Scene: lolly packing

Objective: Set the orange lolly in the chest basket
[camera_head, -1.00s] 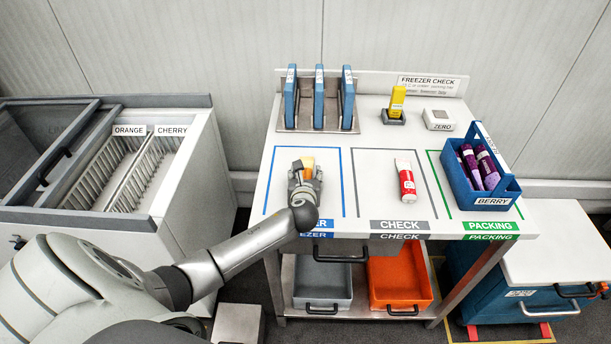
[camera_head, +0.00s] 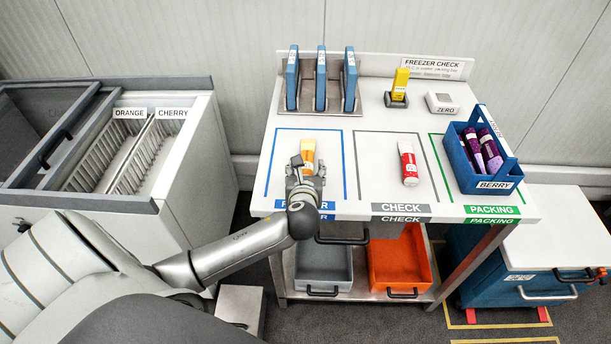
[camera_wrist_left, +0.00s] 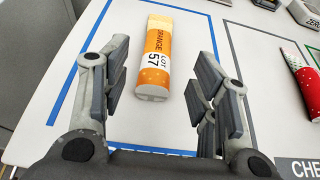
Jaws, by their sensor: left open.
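The orange lolly (camera_head: 308,153) lies on the table inside the blue-outlined freezer zone. In the left wrist view the orange lolly (camera_wrist_left: 156,62) reads "ORANGE LOT 57" and lies lengthwise ahead of the jaws. My left gripper (camera_head: 306,174) is open at the near end of the lolly. In the wrist view its fingers (camera_wrist_left: 160,88) stand on either side of that end, with gaps showing. The chest freezer (camera_head: 70,203) on the left is partly open, with wire baskets labelled ORANGE (camera_head: 104,160) and CHERRY (camera_head: 145,158). My right gripper does not show.
A red lolly (camera_head: 409,164) lies in the CHECK zone. A blue BERRY bin (camera_head: 484,186) with purple lollies stands in the PACKING zone. Blue packs (camera_head: 320,80) stand in a rack behind. A yellow probe (camera_head: 400,83) and a ZERO box (camera_head: 442,103) are at the back.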

